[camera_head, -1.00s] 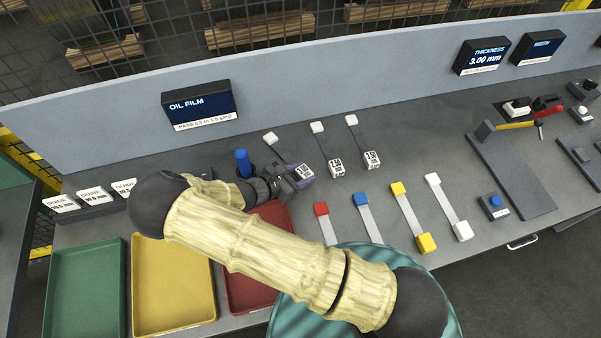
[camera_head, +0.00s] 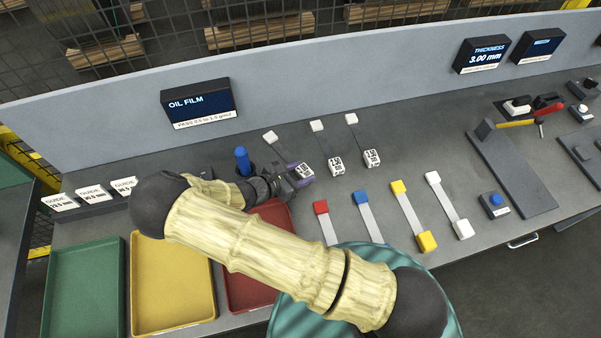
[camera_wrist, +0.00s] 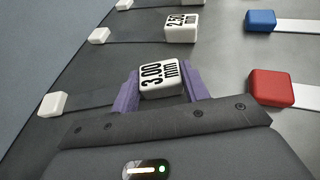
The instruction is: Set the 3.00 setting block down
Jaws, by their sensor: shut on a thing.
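The 3.00 setting block is a white cube marked "3.00 mm"; it shows in the wrist view (camera_wrist: 161,77) and in the head view (camera_head: 305,171). My gripper (camera_head: 297,174) has purple fingers, one on each side of the block, in the wrist view (camera_wrist: 162,90). They are shut on it. A dark strip runs from the block to a white end piece (camera_wrist: 52,104), which shows on the bench in the head view (camera_head: 270,136). The block looks at or close to the bench top; I cannot tell if its underside touches. The gripper hides its lower part.
Two similar white blocks stand to the right, one (camera_head: 336,163) and another (camera_head: 371,158). Red (camera_head: 320,207), blue (camera_head: 360,198) and yellow (camera_head: 426,241) blocks with pale strips lie in front. A blue post (camera_head: 242,160) stands left of my gripper. A red tray (camera_head: 252,290) lies nearer.

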